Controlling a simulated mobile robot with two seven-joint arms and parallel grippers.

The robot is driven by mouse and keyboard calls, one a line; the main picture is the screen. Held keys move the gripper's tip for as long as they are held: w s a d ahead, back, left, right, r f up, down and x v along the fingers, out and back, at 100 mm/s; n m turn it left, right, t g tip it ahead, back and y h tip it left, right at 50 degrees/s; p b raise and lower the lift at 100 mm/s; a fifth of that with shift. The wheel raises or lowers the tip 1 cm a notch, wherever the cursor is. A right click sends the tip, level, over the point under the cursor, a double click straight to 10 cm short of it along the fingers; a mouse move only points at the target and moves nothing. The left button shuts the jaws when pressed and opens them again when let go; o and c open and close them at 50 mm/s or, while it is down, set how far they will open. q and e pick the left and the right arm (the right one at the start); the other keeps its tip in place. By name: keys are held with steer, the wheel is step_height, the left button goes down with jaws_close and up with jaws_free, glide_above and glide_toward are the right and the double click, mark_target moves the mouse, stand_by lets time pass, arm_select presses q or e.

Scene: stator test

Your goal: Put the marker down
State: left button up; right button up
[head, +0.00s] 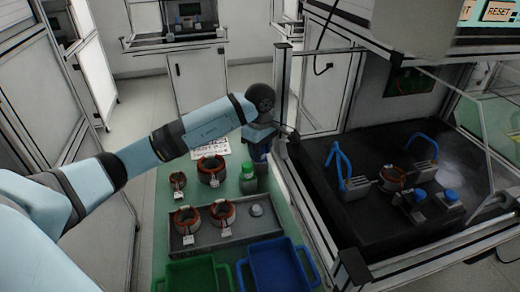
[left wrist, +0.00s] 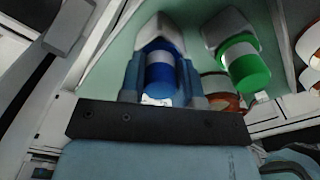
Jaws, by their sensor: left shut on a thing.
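The blue marker (left wrist: 160,75), with a white band, is between the two fingers of my left gripper (left wrist: 162,80) in the left wrist view. The gripper is shut on it. A grey holder (left wrist: 167,25) shows right behind the marker's far end; I cannot tell whether the marker touches it. In the head view my left gripper (head: 260,140) is at the back right of the green bench, and the arm partly hides the marker. A green marker (left wrist: 243,68) is beside the blue one, in a second grey holder (left wrist: 224,28). My right gripper is not in view.
Copper-wound stators (head: 211,168) stand on the green bench and in a grey tray (head: 184,244). Green (head: 192,275) and blue (head: 276,268) bins are in front. The test cabinet's frame post (head: 283,90) rises close to the gripper. Inside the cabinet are blue-handled fixtures (head: 341,160).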

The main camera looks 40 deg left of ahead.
arm_select(q)
steer(key=o, duration=0.9)
steer(key=shift+f, duration=0.1)
steer(key=shift+r+p, duration=0.45)
steer(key=shift+r, duration=0.05)
step_height(320, 180, up, 12)
steer(key=shift+f, duration=0.1)
